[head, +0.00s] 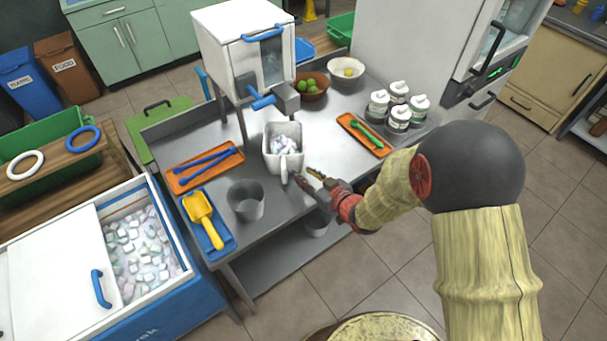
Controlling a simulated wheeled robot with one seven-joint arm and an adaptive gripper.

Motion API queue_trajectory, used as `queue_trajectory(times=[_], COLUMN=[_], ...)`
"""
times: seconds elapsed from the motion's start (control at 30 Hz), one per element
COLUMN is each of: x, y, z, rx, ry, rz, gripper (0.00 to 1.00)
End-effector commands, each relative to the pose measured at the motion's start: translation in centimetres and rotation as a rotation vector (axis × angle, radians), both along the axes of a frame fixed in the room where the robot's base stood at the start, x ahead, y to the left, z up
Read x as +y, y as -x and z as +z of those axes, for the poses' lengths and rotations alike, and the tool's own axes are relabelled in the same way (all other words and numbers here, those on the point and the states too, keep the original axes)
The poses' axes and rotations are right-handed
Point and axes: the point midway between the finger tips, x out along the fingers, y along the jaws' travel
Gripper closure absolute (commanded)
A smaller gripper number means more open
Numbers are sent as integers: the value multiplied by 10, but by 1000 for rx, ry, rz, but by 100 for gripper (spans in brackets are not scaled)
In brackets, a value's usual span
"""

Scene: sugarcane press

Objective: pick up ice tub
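The ice tub looks to be the white square tub (270,146) with pale ice pieces in it, standing on the metal table below the white press machine. Its white handle (284,170) points toward the front of the table. My gripper (303,176) is just right of the handle, with its two fingers apart and nothing visible between them. I cannot tell whether a finger touches the handle.
A grey metal cup (246,202) and a yellow scoop (203,218) on a blue tray are left of the tub. Blue tongs (207,166) lie on an orange tray. Several white jars (398,118) stand right. An ice chest (140,254) is at lower left.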

Motion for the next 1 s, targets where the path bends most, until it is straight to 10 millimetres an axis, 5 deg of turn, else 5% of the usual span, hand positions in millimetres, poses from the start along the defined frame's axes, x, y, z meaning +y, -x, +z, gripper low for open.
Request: queue_trajectory(times=[1.0], x=[0], y=[0], z=[0], rx=[0], ry=[0], rz=[0], gripper=[13])
